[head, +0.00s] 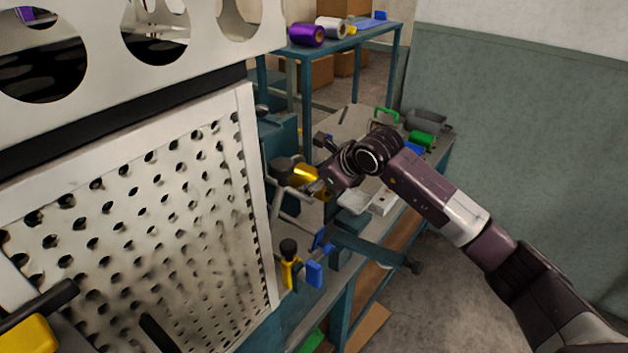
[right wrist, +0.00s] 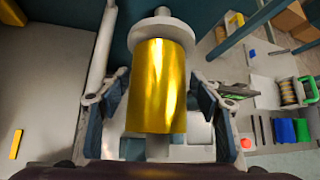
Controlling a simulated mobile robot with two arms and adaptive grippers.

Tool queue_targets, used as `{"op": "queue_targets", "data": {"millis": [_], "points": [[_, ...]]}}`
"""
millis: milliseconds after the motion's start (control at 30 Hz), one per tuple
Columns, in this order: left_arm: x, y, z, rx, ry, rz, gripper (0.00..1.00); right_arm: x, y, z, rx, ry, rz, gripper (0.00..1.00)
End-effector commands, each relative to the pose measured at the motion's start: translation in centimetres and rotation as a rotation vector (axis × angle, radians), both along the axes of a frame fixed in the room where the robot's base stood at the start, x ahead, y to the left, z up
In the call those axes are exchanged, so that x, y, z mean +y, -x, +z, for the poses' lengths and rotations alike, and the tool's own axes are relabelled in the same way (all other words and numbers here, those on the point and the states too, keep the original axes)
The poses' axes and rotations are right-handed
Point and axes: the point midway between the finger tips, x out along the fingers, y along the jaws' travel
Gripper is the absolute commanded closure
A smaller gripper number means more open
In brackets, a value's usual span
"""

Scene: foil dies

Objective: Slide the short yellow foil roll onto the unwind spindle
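The short yellow foil roll (right wrist: 160,88) is in the middle of the right wrist view, its near end towards the camera. A pale shaft (right wrist: 158,147) shows at its near end and a pale round flange (right wrist: 161,29) at its far end, so it appears to sit around the unwind spindle. In the head view the roll (head: 304,174) is by the left end of the bench, partly hidden by my right gripper (head: 319,186). My right gripper's fingers are open, one each side of the roll, with gaps showing. My left gripper is not in view.
A large perforated panel (head: 130,225) fills the left. A rack (head: 350,38) behind holds a purple roll (head: 307,35) and a silver roll (head: 331,27). A pale bar (right wrist: 101,50) runs left of the roll. Green (right wrist: 286,131) and blue (right wrist: 302,131) blocks lie right.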

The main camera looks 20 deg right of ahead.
Motion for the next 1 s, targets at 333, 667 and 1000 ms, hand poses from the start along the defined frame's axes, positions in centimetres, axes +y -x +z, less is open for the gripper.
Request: {"op": "queue_targets", "data": {"millis": [333,667,1000], "points": [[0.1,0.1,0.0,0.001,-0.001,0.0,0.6,-0.1,0.1,-0.2,0.005,0.001,-0.001,0.31],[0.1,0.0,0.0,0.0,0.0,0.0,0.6,-1.3,2.7,2.7,0.0,0.003,-0.001,0.31],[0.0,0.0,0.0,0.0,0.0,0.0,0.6,-3.1,7.1,7.1,-0.001,0.001,-0.001,0.31]]}}
